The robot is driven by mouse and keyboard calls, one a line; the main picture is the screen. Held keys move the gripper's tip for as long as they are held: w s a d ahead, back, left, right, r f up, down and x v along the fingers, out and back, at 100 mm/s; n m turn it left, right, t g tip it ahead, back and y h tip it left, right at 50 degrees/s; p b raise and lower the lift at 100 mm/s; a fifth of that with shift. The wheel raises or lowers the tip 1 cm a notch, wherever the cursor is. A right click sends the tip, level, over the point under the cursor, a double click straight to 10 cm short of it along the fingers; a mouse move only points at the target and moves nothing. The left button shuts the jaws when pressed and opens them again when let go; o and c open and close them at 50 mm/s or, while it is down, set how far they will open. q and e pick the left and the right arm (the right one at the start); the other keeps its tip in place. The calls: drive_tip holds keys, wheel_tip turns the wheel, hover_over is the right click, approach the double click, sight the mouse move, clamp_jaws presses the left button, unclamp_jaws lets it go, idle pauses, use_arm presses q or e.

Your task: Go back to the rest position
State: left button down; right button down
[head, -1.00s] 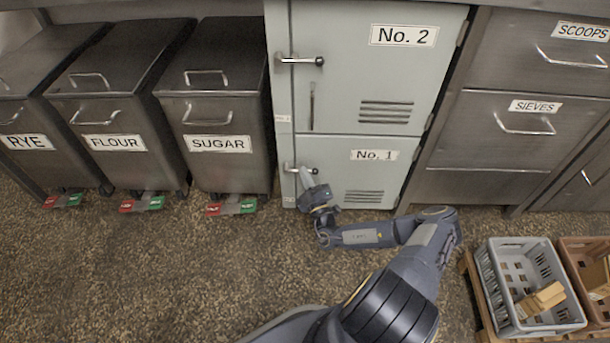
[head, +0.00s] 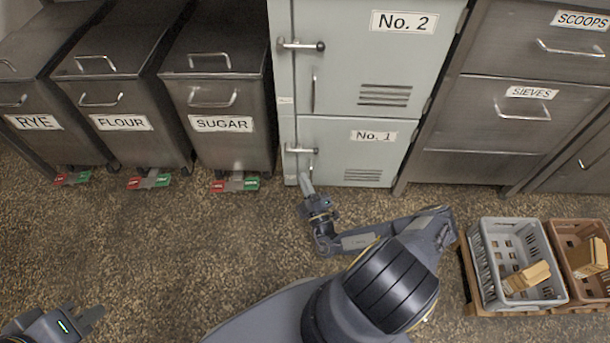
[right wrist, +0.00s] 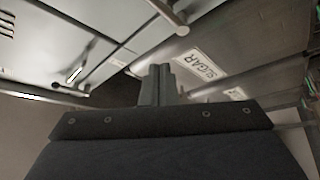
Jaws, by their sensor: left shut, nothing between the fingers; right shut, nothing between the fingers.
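My right gripper (head: 306,183) is in front of the lower locker door No. 1 (head: 345,155), just below its handle (head: 300,149). Its fingers are shut and empty, and they also show together in the right wrist view (right wrist: 157,84). Whether the fingertips touch the door cannot be told. My right arm reaches out from the bottom of the head view. My left gripper (head: 92,316) shows low at the left edge, above the floor, shut with nothing in it. Most of my left arm is out of view.
The upper door No. 2 (head: 385,55) looks shut, as does No. 1. RYE, FLOUR (head: 115,140) and SUGAR (head: 222,145) bins stand left, with pedals at floor level. Drawers (head: 500,125) stand right. A grey crate (head: 487,285) and a brown crate (head: 590,292) sit lower right. The middle floor is clear.

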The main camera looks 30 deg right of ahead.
idle(0.4)
drive_tip(key=w+a+r+n+g+y, duration=0.1)
drive_tip(key=a+r+n+g+y, duration=0.45)
drive_tip(key=r+n+y, duration=1)
drive_tip(key=s+a+r+n+g+y, duration=0.35)
drive_tip(key=n+g, duration=0.25)
drive_tip(key=n, duration=0.5)
drive_tip(key=s+a+r+n+g+y, duration=0.25)
drive_tip(key=a+r+n+g, duration=0.35)
drive_tip(key=n, duration=0.6)
drive_tip(key=s+d+r+n+t+h, duration=0.1)
drive_tip(key=s+d+r+n+h, duration=0.2)
drive_tip(key=s+r+n+h, duration=0.5)
drive_tip(key=s+d+r+n+t+h, duration=0.1)
drive_tip(key=s+d+n+h, duration=0.35)
drive_tip(key=s+n, duration=0.75)
wheel_tip(320, 180, up, 32)
drive_tip(key=w+a+n+h+p, duration=0.1)
drive_tip(key=w+n+p, duration=0.1)
drive_tip(key=p, duration=3)
drive_tip(key=shift+a+r+h, duration=0.25)
drive_tip(key=shift+h, duration=0.15)
drive_tip(key=shift+n+g, duration=0.25)
